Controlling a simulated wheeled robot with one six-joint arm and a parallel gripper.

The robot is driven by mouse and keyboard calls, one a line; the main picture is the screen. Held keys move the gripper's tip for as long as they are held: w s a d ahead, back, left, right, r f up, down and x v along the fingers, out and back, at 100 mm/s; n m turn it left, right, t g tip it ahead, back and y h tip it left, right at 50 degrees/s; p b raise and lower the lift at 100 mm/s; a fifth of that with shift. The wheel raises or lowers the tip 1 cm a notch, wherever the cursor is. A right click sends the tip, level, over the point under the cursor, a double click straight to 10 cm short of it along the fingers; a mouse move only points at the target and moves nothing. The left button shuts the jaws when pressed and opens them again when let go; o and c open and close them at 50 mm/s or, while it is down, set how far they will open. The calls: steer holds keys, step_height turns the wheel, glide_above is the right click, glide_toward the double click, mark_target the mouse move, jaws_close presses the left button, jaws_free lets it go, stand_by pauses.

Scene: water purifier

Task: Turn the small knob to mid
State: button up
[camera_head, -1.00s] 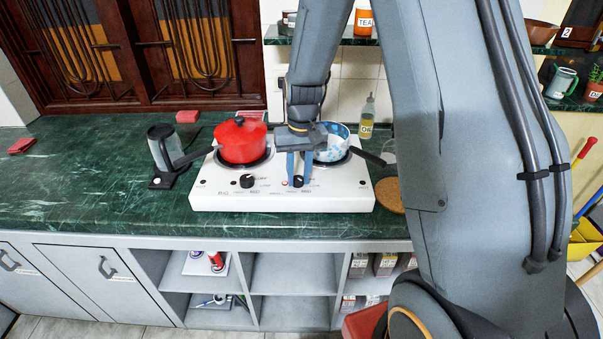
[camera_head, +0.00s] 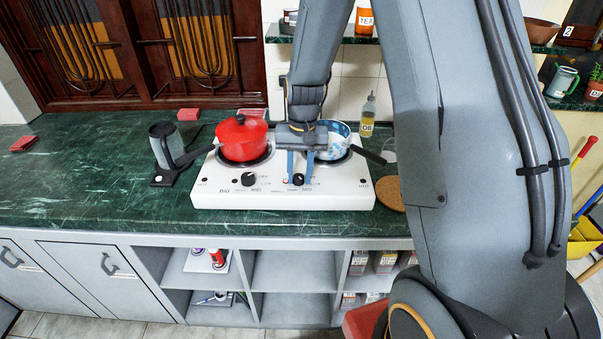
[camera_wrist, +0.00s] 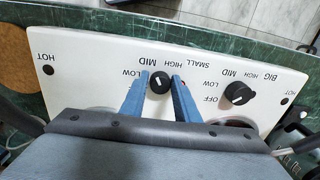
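The small knob (camera_wrist: 159,83) is black with a white mark, on the stove's white front panel. It also shows in the head view (camera_head: 298,180). Labels LOW, MID and HIGH ring it, upside down in the wrist view. Its mark appears to face the MID side, but its exact angle is too small to tell. My gripper (camera_wrist: 160,76) has blue fingers on either side of the knob, close to its edges; I cannot tell whether they touch it. It also shows above the stove (camera_head: 300,178) in the head view. The big knob (camera_wrist: 238,93) sits apart.
A red pot (camera_head: 241,138) stands on the left burner and a blue-white pan (camera_head: 331,140) on the right one, handles outward. A grey cup-like device (camera_head: 164,147) stands left of the stove, a cork mat (camera_head: 389,193) right. The green counter (camera_head: 90,185) is mostly clear at left.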

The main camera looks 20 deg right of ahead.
mark_target(301, 178)
steer(key=o, duration=0.3)
steer(key=shift+w+r, duration=0.1)
steer(key=shift+r, duration=0.05)
steer(key=shift+d+r+b, duration=0.15)
steer(key=shift+r+b, duration=0.35)
steer(key=shift+r, duration=1.4)
steer(key=shift+d+r+b, duration=0.1)
steer(key=shift+r+b, duration=0.4)
steer(key=shift+r, duration=1.4)
steer(key=shift+s, duration=0.2)
